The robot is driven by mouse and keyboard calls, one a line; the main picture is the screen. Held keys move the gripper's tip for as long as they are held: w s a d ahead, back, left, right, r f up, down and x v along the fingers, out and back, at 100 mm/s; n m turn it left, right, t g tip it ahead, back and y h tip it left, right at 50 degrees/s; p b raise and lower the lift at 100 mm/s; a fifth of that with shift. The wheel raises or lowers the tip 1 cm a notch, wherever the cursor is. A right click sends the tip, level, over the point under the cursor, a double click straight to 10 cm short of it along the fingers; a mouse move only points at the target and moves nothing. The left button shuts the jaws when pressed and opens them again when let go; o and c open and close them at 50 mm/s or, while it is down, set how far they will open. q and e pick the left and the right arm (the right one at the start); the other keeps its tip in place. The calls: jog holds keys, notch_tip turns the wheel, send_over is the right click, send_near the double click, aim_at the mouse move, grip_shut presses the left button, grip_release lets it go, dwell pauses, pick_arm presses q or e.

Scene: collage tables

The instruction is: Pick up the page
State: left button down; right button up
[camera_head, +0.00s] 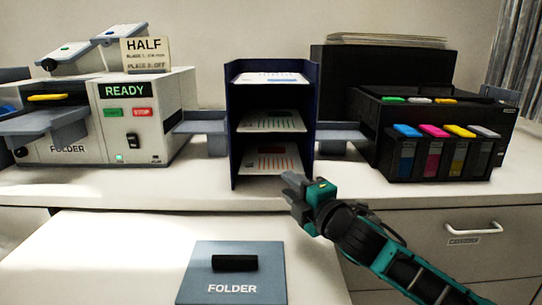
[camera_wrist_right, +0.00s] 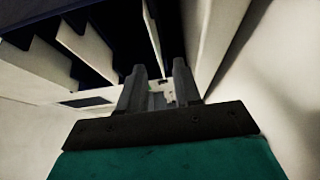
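A dark blue upright sorter (camera_head: 232,130) stands on the counter with three shelves. White pages lie on them: a top page (camera_head: 262,79), a middle page (camera_head: 262,122) and a bottom page (camera_head: 258,166) with a dark red block. My right gripper (camera_head: 293,184) is just in front of the sorter's lower right corner. In the right wrist view the gripper (camera_wrist_right: 159,72) shows its two fingers apart, pointing at the sorter. Something small and pale shows beyond or between the fingers; I cannot tell what. My left gripper is not in view.
A folder machine (camera_head: 170,120) with a READY display stands at left. A black printer (camera_head: 430,105) with coloured cartridges stands at right. A blue-grey folder mat (camera_head: 205,262) with a black bar (camera_head: 234,263) lies on the lower front table. Side trays flank the sorter closely.

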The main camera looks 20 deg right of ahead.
jog(key=shift+r+x, duration=0.15)
jog(key=shift+x, duration=1.4)
jog(key=shift+r+x, duration=0.1)
jog(key=shift+x, duration=1.45)
jog(key=shift+d, duration=0.1)
jog(key=shift+c, duration=0.3)
grip_shut()
